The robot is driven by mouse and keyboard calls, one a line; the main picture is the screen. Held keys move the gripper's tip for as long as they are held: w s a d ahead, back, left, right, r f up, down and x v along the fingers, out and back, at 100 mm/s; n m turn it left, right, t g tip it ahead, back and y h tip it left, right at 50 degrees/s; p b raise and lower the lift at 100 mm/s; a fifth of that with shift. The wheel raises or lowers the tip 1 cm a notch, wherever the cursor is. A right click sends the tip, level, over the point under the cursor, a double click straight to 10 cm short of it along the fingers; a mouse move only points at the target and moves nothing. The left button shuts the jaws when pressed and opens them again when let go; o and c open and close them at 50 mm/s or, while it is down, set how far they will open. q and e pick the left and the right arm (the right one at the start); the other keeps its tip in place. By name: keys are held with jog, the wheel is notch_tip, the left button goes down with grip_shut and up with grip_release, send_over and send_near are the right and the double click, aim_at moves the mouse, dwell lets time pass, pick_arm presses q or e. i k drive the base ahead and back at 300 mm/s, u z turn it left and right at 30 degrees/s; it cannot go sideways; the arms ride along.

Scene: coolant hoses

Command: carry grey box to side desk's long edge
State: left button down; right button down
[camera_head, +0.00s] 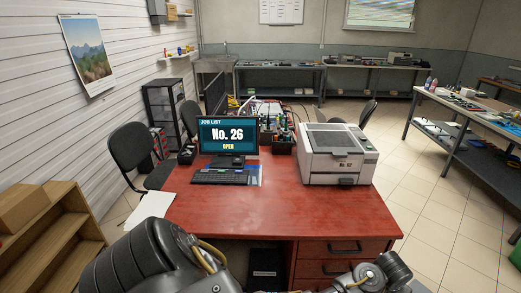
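A boxy grey unit (338,153) with a dark panel on top and a front latch stands upright on the right side of the red desk (285,210). It is the only large grey box-like thing on that desk; I cannot tell for sure that it is the task's grey box. A long grey-framed workbench (445,160) with items on it stands at the right; it may be the side desk. Parts of my two arms show at the bottom edge, below the red desk's front. Neither gripper's fingers are in view, and nothing is seen held.
A monitor (228,135) and keyboard (222,176) stand on the desk's left, with tool holders behind. A wooden shelf (50,235) is at lower left. Chairs (140,158) flank the desk. Tiled floor (415,190) lies clear between desk and workbench.

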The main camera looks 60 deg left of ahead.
aim_at(259, 207)
jog(key=u, duration=0.65)
jog(key=k, duration=0.1)
jog(key=u, duration=0.5)
